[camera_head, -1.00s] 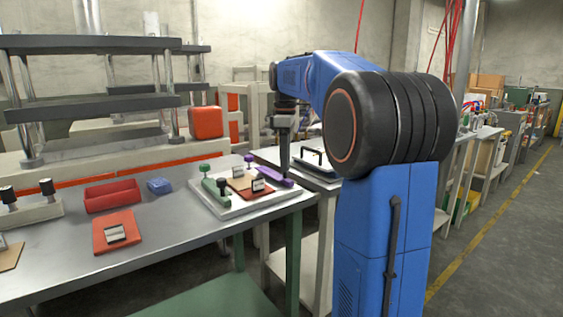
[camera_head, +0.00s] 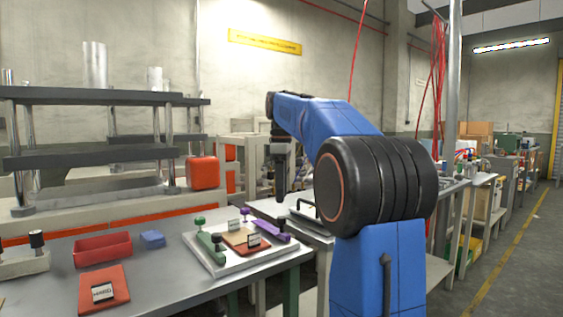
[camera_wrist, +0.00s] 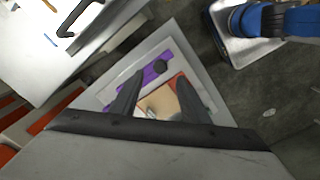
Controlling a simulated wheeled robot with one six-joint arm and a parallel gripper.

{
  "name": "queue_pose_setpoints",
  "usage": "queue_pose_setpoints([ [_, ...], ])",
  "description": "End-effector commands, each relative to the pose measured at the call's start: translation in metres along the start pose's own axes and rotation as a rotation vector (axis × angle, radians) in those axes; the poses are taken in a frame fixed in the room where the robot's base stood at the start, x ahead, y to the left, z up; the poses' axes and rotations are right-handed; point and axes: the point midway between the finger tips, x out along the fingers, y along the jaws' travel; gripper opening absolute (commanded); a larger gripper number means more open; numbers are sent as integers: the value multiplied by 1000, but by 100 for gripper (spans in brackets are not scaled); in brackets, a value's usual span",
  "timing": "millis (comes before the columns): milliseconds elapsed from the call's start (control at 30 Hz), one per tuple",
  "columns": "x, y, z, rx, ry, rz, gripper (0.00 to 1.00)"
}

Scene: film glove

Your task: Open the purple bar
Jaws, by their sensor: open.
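The purple bar (camera_head: 270,231) lies on the right side of a white fixture plate (camera_head: 212,268) at the table's right end. It carries a dark knob, and in the wrist view the bar (camera_wrist: 150,72) runs slantwise beyond my fingers. A green bar (camera_head: 210,247) lies on the plate's left side. Between the bars sit a tan and red piece (camera_head: 240,238) and small labelled cards. My gripper (camera_head: 280,197) is above the plate's right end, apart from the bar. In the wrist view its two fingers (camera_wrist: 155,88) are spread with nothing held between them.
A red tray (camera_head: 102,250), a blue block (camera_head: 152,239) and an orange pad with a card (camera_head: 104,290) are on the grey table left of the plate. A second, pale table (camera_head: 300,222) with a black handle stands beyond the right end.

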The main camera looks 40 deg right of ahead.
Motion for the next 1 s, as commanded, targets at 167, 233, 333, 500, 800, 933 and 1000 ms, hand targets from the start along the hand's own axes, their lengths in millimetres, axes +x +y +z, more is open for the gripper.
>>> queue_pose_setpoints([
  [167, -36, 1, 0, 0, 1, 3, 42],
  [233, -50, 1, 0, 0, 1, 3, 42],
  [333, -67, 1, 0, 0, 1, 3, 42],
  [500, -86, 1, 0, 0, 1, 1, 42],
  [800, -98, 0, 0, 0, 0, 1, 42],
  [933, -98, 0, 0, 0, 0, 0, 42],
  [1000, -98, 0, 0, 0, 0, 0, 42],
])
